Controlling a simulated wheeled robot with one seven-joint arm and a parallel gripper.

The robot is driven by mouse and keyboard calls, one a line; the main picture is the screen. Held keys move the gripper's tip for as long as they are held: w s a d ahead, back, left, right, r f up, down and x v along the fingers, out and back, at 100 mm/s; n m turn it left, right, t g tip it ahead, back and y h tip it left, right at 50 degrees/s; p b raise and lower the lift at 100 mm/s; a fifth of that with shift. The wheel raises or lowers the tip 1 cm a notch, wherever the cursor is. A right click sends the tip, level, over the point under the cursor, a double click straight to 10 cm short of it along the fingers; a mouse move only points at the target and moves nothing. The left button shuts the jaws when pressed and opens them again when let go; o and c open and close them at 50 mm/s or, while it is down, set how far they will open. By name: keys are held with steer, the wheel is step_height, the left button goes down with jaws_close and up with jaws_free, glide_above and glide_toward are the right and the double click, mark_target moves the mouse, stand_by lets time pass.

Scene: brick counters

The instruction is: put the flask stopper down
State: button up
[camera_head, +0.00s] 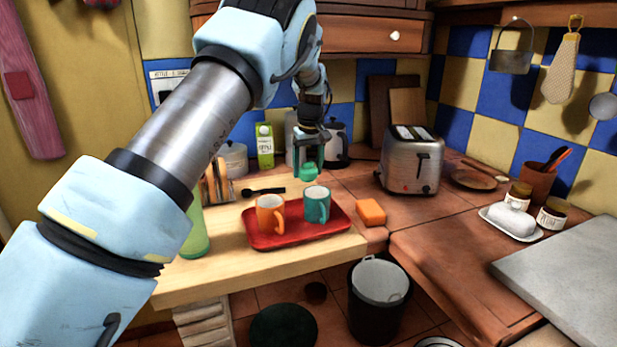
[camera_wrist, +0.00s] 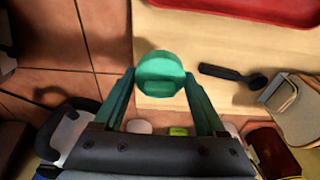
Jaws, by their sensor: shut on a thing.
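The flask stopper (camera_head: 309,172) is a small green round piece with a raised ridge on top. It also shows between the fingertips in the wrist view (camera_wrist: 160,72). My gripper (camera_head: 308,166), with green fingers, is shut on it, one finger on each side. In the wrist view the stopper appears over the border between the pale wooden worktop (camera_wrist: 200,45) and the brown tiles (camera_wrist: 75,50). I cannot tell its exact height above them. A grey upright vessel stands partly hidden behind my gripper; I cannot tell if it is the flask.
A red tray (camera_head: 300,236) holds an orange mug (camera_head: 268,213) and a teal mug (camera_head: 316,204). A black scoop (camera_head: 262,191), toast rack (camera_head: 216,185), green carton (camera_head: 265,146), kettle (camera_head: 337,145), toaster (camera_head: 411,162) and orange sponge (camera_head: 371,212) stand around. Bare wood lies around the scoop.

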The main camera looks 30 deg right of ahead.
mark_target(308, 178)
steer(key=shift+f+p, duration=0.3)
steer(key=shift+f, duration=1.35)
steer(key=shift+f, duration=0.15)
steer(key=o, duration=1.3)
steer(key=r, duration=0.4)
steer(key=s+r+b, duration=0.1)
steer(key=r, duration=0.3)
steer(key=r+b, duration=0.1)
steer(key=r, duration=0.3)
steer(key=shift+s+a+r, duration=0.1)
steer(key=shift+s+a, duration=0.05)
steer(key=shift+s, duration=0.25)
steer(key=shift+s, duration=0.1)
